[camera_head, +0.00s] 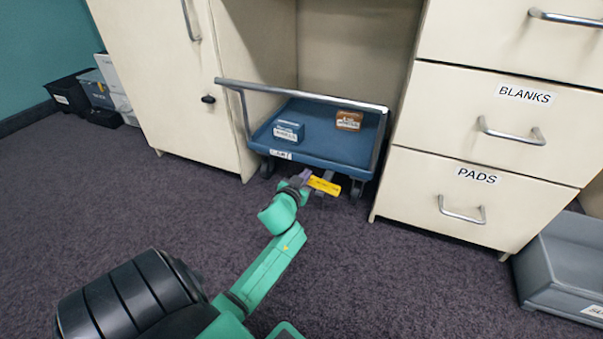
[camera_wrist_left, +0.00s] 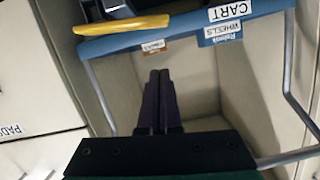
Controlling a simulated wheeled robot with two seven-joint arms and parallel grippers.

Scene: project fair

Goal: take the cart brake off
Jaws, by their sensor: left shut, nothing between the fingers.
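The cart (camera_head: 340,151) is a blue tray on wheels with a grey rail handle, standing in the bay between the cabinets. Its CART label also shows in the wrist view, on the blue edge (camera_wrist_left: 180,29). The yellow brake pedal (camera_head: 324,185) sticks out low at the cart's front; it also shows in the wrist view (camera_wrist_left: 122,24). My left gripper (camera_head: 305,175) is shut and empty, just left of the pedal in the head view. In the wrist view its dark fingertips (camera_wrist_left: 159,75) appear apart from the pedal; exact contact is hard to tell. My right gripper is not in view.
A blue box (camera_head: 288,131) and a brown box (camera_head: 349,120) lie in the cart. A cabinet (camera_head: 180,100) stands left, drawers (camera_head: 480,155) labelled BLANKS and PADS right. A grey bin (camera_head: 565,265) sits at far right. The carpet in front is clear.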

